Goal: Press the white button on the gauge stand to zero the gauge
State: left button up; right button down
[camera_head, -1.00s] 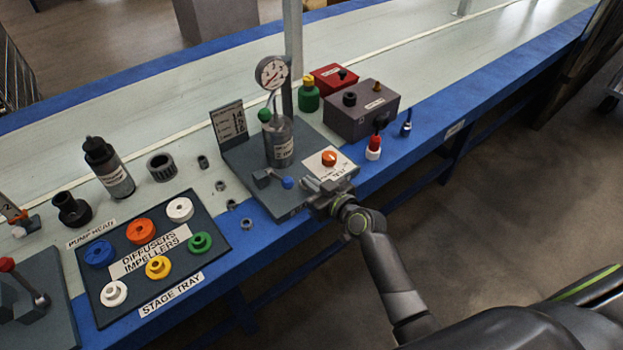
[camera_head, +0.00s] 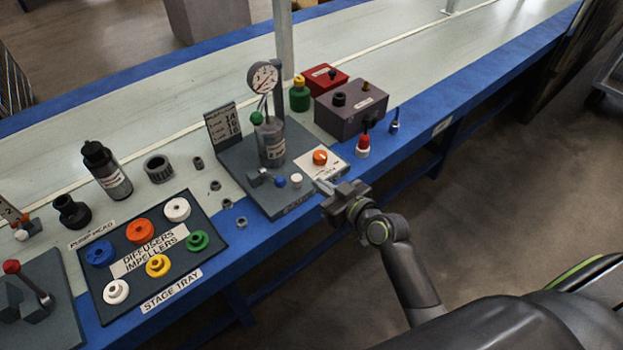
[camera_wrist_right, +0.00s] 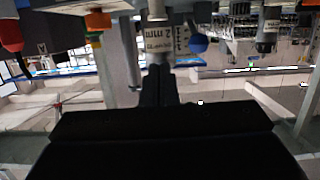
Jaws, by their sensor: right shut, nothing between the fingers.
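The gauge stand is a dark grey base plate (camera_head: 240,158) at the blue bench edge. It carries a grey cylinder (camera_head: 270,143) and a round white-faced gauge (camera_head: 262,77) on a post; the needle reading is too small to tell. The white button (camera_head: 296,180) is at the front of the stand, just right of a blue-knobbed lever (camera_head: 280,181). My right gripper (camera_head: 322,185) is shut and empty, a little right of the button and apart from it. Its closed fingers show in the right wrist view (camera_wrist_right: 158,86), with the blue knob (camera_wrist_right: 198,43) beyond. My left gripper is not in view.
An orange button (camera_head: 320,157) on a white plate sits just behind my right gripper. A grey box (camera_head: 350,112), a red box (camera_head: 325,78) and a red-and-white part (camera_head: 363,146) stand to the right. The stage tray (camera_head: 188,270) lies to the left.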

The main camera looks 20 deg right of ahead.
jog(key=shift+v, duration=1.05)
dwell(0.5)
jog(key=s+d+f+m+g+h+p, duration=0.3)
jog(key=s+f, duration=0.5)
jog(key=f, duration=0.6)
jog(key=s+d+f+m+g+h+p, duration=0.1)
jog(key=s+d+f+g+h+p, duration=0.15)
jog(key=s+d+f+g, duration=0.75)
jog(key=s+a+f+p, duration=0.1)
jog(key=s+f, duration=0.5)
jog(key=s, duration=0.6)
jog(key=s+a+f+p, duration=0.2)
jog(key=s+f, duration=0.5)
jog(key=s, duration=0.5)
jog(key=shift+s+a+m+p, duration=0.3)
jog(key=shift+s+p, duration=0.1)
jog(key=shift+p, duration=0.05)
